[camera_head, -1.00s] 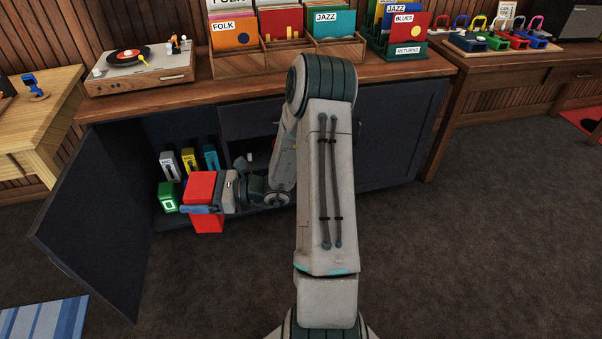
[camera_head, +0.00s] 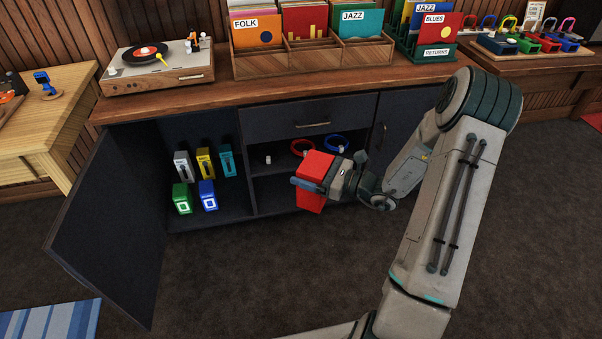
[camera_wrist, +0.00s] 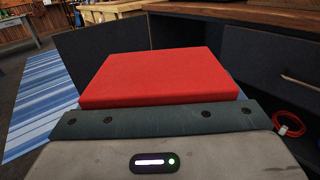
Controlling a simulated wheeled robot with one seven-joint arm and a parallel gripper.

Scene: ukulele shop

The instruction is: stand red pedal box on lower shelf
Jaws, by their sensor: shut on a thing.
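The red pedal box (camera_head: 313,172) is in my gripper (camera_head: 312,188), which is shut on it and holds it in the air in front of the cabinet's middle section. In the wrist view the red box (camera_wrist: 158,75) shows as a flat red face just beyond my gripper. The open cabinet's left bay (camera_head: 235,211) has several pedal boxes: a white one (camera_head: 182,165), a yellow one (camera_head: 205,163) and a teal one (camera_head: 227,160) at the back, a green one (camera_head: 182,198) and a blue one (camera_head: 208,195) in front. The middle bay's lower shelf (camera_head: 275,195) is partly hidden by the red box.
The cabinet door (camera_head: 105,235) stands open at the left. The middle bay's upper level holds a red coil (camera_head: 302,147) and a blue coil (camera_head: 335,144). A drawer (camera_head: 310,122) above is shut. A turntable (camera_head: 158,68) and record crates (camera_head: 310,60) stand on top.

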